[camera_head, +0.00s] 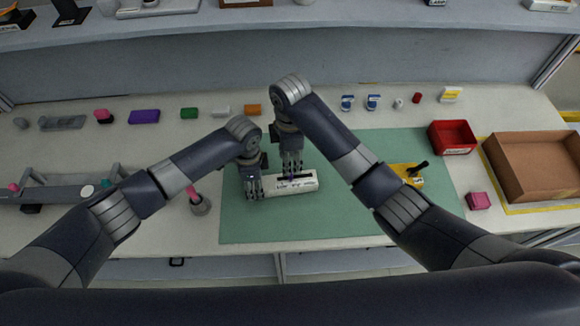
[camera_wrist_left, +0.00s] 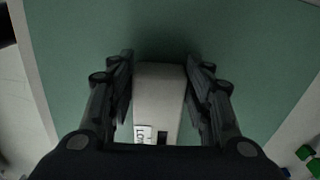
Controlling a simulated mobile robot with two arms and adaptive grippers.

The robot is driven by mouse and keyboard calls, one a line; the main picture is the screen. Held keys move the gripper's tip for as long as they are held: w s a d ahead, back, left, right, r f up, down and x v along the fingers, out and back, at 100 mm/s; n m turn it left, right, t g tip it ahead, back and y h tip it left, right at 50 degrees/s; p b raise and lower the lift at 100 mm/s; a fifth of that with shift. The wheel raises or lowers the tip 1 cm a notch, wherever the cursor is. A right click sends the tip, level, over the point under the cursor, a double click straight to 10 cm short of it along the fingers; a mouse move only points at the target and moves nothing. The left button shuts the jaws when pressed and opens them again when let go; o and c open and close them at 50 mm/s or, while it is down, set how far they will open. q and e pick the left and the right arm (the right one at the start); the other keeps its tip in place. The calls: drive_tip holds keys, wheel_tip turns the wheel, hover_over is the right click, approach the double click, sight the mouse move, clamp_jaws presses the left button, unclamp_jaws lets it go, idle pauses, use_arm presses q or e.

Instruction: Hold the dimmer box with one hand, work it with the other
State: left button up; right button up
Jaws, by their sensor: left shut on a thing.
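The dimmer box (camera_head: 306,185) is a long white box with a dark slot and small printing on top, lying on the green mat (camera_head: 330,222). My left gripper (camera_head: 254,194) is shut on its left end. In the left wrist view, the white box (camera_wrist_left: 158,92) lies between the two fingers of my left gripper (camera_wrist_left: 158,85), with part of a printed label visible. My right gripper (camera_head: 291,173) points down over the slot on top of the box. Its fingertips hide part of the slot, and I cannot tell whether they touch anything.
A yellow block with a black lever (camera_head: 408,174) sits at the mat's right. A red bin (camera_head: 452,137) and a brown box (camera_head: 535,165) stand farther right. Several small blocks line the back. The mat's front is clear.

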wheel_tip(320, 180, up, 6)
drive_tip(key=shift+f, duration=0.2)
